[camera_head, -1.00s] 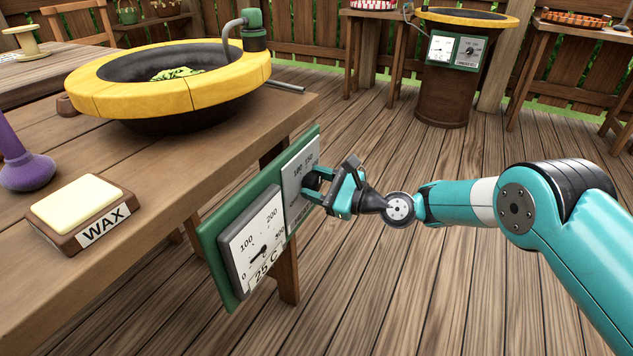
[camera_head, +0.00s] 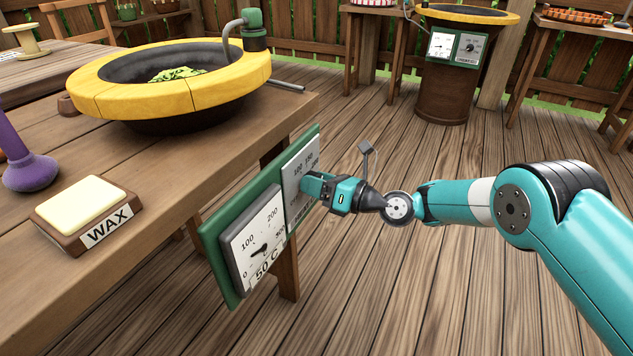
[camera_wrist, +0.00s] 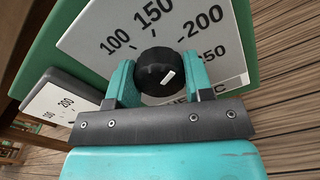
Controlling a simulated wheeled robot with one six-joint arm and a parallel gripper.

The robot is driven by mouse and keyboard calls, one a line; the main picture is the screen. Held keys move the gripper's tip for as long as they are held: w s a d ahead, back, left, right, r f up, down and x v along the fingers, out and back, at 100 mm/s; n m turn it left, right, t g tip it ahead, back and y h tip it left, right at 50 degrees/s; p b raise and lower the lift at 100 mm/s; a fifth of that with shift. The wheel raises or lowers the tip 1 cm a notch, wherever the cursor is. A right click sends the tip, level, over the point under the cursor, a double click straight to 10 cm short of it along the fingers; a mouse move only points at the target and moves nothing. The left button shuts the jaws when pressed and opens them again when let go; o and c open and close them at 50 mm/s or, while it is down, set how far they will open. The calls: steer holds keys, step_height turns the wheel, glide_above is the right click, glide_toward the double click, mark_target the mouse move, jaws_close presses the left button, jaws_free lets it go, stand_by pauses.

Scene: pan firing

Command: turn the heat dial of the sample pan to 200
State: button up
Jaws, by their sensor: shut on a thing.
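The heat dial's black knob (camera_wrist: 153,64) sits on a white scale plate (camera_wrist: 95,30) marked 100, 150, 200 and 250. My gripper (camera_wrist: 156,76) is shut around it, one finger on each side. A short white mark shows on the knob's lower right in the wrist view; I cannot tell which number it points at. In the head view my gripper (camera_head: 312,185) is at the plate (camera_head: 294,172) and hides the knob. The sample pan (camera_head: 95,92) has a yellow rim and green bits inside. Its temperature gauge (camera_head: 240,242) reads 50 C.
The green panel (camera_head: 217,250) hangs at the wooden table's edge. Another yellow-rimmed pan (camera_head: 490,17) stands behind.

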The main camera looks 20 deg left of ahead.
steer(key=shift+f+m, duration=0.1)
steer(key=shift+m, duration=0.8)
steer(key=o, duration=0.9)
steer(key=shift+d, duration=0.15)
steer(key=shift+c, duration=0.2)
steer(key=shift+o, duration=0.3)
